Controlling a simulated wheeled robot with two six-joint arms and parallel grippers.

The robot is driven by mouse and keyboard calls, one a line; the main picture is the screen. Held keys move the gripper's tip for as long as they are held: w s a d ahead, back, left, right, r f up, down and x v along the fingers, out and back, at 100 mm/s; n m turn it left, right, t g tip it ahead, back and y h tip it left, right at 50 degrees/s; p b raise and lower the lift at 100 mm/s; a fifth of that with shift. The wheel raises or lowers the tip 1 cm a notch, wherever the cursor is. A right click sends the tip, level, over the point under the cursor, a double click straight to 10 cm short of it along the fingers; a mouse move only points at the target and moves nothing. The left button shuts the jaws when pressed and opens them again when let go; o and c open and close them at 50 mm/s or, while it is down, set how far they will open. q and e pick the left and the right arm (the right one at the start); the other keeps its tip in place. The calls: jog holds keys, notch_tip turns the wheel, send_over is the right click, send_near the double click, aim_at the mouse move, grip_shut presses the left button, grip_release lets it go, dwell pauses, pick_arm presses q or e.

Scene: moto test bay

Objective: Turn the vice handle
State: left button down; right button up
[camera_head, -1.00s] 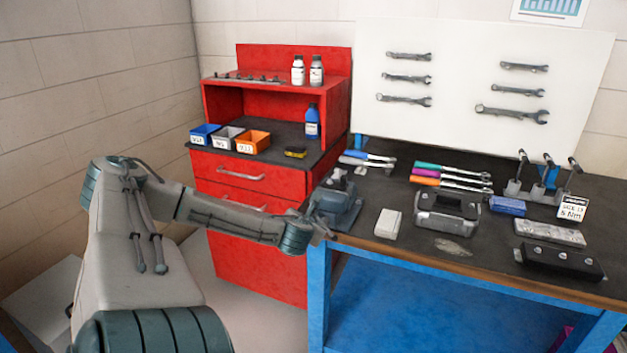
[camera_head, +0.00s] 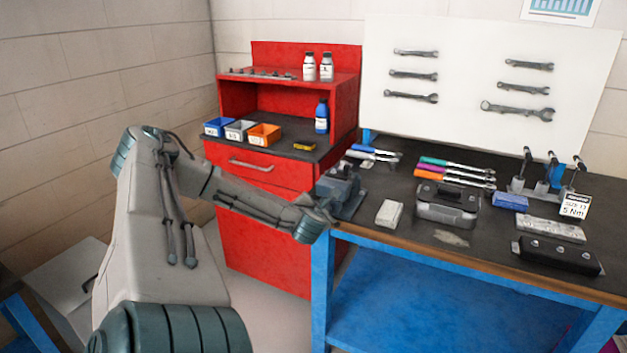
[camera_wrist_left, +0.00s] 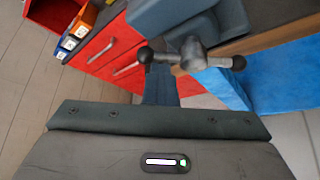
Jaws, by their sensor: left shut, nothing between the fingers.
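The blue-grey vice (camera_head: 345,192) is mounted at the left front corner of the workbench. In the left wrist view its body (camera_wrist_left: 180,18) is at the top, and the grey vice handle (camera_wrist_left: 215,62), a bar with dark ball ends through a round hub, crosses just below it, roughly level. My left gripper (camera_wrist_left: 160,72) is shut and empty, its fingers pointing up at the left half of the handle. The tips look very close to the bar; I cannot tell whether they touch. In the head view my wrist hides the fingers and handle. My right gripper is not in view.
The red drawer cabinet (camera_head: 255,230) stands left of the bench, close to my left arm. On the workbench (camera_head: 395,245) a white box (camera_head: 389,213) and a grey case (camera_head: 447,205) sit right of the vice. Open floor lies in front of the cabinet.

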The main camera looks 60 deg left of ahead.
pick_arm(q)
jog(key=shift+w+a+r, duration=0.1)
jog(key=shift+a+r, duration=0.15)
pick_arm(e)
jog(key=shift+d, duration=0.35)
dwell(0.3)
